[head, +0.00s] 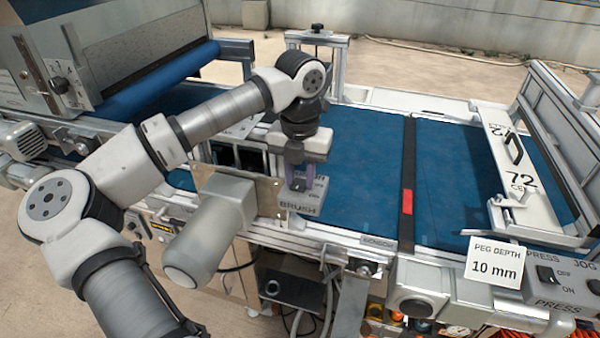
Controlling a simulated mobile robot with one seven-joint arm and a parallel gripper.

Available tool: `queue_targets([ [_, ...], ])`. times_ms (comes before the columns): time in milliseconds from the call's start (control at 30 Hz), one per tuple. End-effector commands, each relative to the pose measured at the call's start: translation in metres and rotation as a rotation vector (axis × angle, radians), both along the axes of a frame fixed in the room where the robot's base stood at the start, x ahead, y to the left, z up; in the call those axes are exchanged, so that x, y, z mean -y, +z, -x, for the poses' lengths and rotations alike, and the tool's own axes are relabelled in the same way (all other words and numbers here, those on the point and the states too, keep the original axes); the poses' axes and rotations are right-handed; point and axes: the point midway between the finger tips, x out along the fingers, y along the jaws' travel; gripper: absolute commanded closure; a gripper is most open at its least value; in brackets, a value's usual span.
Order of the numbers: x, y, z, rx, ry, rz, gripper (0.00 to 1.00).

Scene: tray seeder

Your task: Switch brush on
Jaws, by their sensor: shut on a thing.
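The brush switch box (301,207) is a small grey box labelled BRUSH, mounted at the near side of the blue belt, in the middle of the head view. My gripper (302,187) points down onto its top and is shut on the switch there. The fingers hide the switch itself, so I cannot tell whether it is on or off. Part of a label shows just right of the fingers, too small to read fully.
A grey motor cylinder (212,232) sticks out left of the box. A blue belt (360,165) runs behind it. A blue roller (155,82) is at upper left.

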Motion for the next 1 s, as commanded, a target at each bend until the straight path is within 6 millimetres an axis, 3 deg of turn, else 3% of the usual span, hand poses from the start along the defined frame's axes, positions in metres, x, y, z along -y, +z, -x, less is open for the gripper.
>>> queue_targets([
  [1000, -0.005, -0.002, 0.013, 0.402, 0.002, 0.129, 0.95],
])
